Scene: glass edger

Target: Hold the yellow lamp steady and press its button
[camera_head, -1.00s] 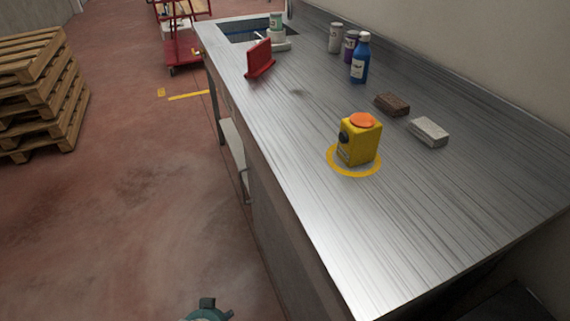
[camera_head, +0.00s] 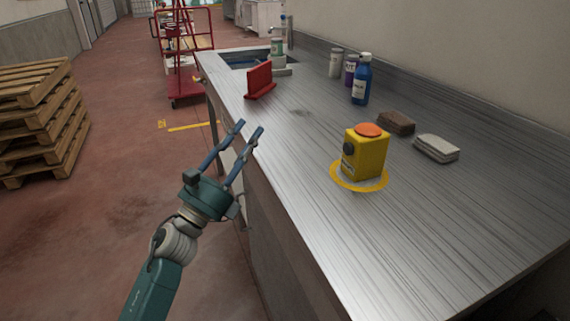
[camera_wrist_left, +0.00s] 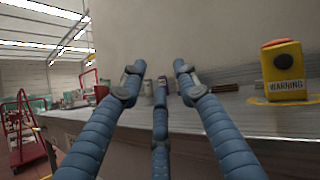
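The yellow lamp (camera_head: 366,156) is a boxy yellow block with an orange-red button (camera_head: 369,130) on top and a dark round knob on its left side. It stands upright inside a yellow ring (camera_head: 341,181) on the metal counter. In the left wrist view the lamp (camera_wrist_left: 283,70) is at the right edge, with a WARNING label facing the camera. My left gripper (camera_head: 250,130) is open and empty, off the counter's left edge and apart from the lamp. Its spread blue fingers also show in the left wrist view (camera_wrist_left: 160,72). My right gripper is not in view.
On the counter (camera_head: 300,160) stand a red holder (camera_head: 259,80), a blue bottle (camera_head: 361,82), a brown block (camera_head: 396,122) and a pale block (camera_head: 436,148). Red trolley (camera_head: 184,80) and stacked pallets (camera_head: 40,120) are on the floor. The counter's front area is clear.

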